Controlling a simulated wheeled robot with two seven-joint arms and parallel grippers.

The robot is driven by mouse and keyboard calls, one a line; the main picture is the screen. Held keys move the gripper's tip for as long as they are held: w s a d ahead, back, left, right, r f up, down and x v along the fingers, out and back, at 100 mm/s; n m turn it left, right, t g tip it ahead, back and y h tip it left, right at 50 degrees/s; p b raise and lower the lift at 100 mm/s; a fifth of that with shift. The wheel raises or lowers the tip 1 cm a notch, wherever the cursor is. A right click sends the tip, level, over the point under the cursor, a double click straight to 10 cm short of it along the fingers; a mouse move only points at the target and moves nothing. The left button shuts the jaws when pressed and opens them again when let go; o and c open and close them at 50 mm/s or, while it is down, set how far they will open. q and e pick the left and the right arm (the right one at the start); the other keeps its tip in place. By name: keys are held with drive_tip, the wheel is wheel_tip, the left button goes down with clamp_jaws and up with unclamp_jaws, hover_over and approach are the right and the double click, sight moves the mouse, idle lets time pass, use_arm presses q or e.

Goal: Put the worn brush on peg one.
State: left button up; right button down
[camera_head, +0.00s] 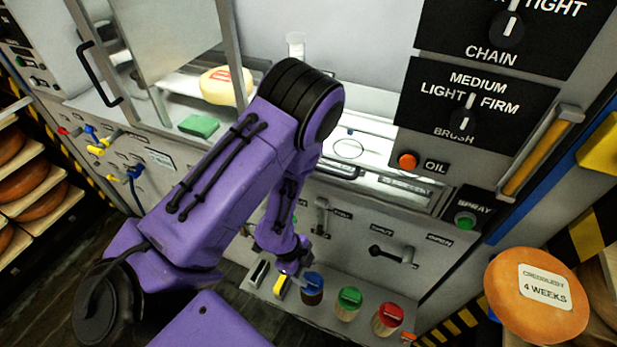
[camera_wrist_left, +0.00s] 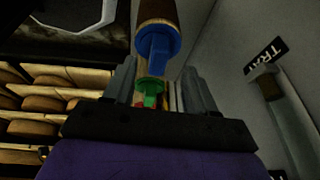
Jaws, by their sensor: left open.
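I cannot tell which is worn, and I cannot make out a peg marked one. My left gripper (camera_head: 290,268) is low over the ledge, just left of the blue-topped brush. In the left wrist view the left gripper (camera_wrist_left: 160,82) is open, with the blue-topped brush (camera_wrist_left: 157,42) ahead of its fingers. The green top (camera_wrist_left: 150,88) shows between them. My right gripper is not in view.
A yellow piece (camera_head: 280,284) sits in the ledge left of the brushes. A labelled cheese wheel (camera_head: 538,294) is at the lower right. The machine front holds a lever (camera_head: 392,256), a green spray button (camera_head: 465,220) and an orange oil button (camera_head: 407,161). Shelves with cheeses (camera_head: 45,203) stand at left.

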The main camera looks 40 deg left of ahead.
use_arm(q)
drive_tip(key=v, duration=0.7)
drive_tip(key=shift+p, duration=0.4)
drive_tip(key=shift+d, duration=0.1)
